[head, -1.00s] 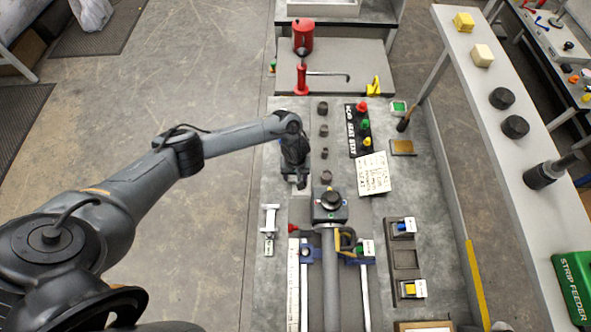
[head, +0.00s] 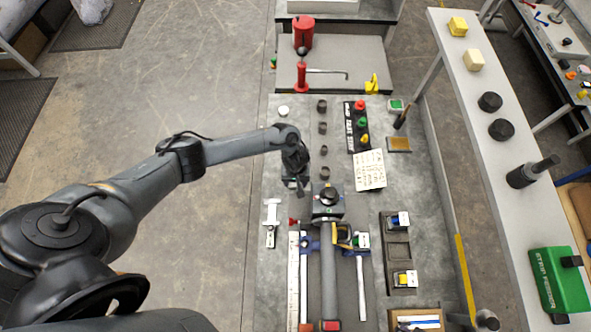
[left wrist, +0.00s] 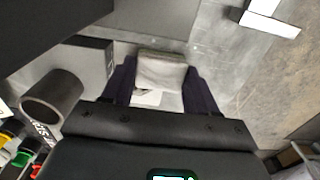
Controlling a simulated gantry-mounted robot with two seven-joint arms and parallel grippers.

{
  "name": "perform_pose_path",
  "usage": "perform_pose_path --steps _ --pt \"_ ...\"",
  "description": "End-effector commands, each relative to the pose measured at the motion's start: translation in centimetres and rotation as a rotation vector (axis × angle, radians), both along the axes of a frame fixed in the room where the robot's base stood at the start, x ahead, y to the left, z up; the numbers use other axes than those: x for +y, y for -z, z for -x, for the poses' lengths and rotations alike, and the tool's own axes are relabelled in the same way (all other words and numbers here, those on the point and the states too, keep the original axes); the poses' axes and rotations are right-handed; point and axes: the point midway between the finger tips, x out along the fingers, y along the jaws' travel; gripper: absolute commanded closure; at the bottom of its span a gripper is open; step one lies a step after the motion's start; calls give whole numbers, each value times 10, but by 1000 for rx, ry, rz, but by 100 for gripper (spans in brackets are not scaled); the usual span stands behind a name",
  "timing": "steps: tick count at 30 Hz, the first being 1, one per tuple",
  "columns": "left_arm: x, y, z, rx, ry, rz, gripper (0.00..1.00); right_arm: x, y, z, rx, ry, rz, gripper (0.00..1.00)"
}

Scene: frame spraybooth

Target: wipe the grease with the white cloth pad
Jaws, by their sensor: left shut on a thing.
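The white cloth pad (left wrist: 160,72) is between the two dark fingers of my left gripper (left wrist: 160,88) in the left wrist view. The gripper is shut on it, close over the grey bench top. In the head view my left gripper (head: 298,187) points down at the bench's left part, beside the dark clamp block (head: 328,200), and mostly hides the pad. I cannot make out the grease in either view. My right gripper is not in view.
A white caliper (head: 271,222) lies at the bench's left edge, near the gripper. Several dark rings (head: 323,128) stand in a row to the right. A paper note (head: 370,170) and a button panel (head: 357,128) are farther right. Bare bench (head: 268,170) shows left of the gripper.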

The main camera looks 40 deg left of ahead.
Motion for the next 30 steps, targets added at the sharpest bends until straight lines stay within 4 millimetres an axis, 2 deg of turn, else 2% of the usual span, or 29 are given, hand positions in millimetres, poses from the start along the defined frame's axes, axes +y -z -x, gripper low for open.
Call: perform_pose_path --steps 7,30 --pt "0 2 2 2 -2 -1 66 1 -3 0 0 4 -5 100" --pt "25 4 -23 3 -5 -7 66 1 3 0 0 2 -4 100"
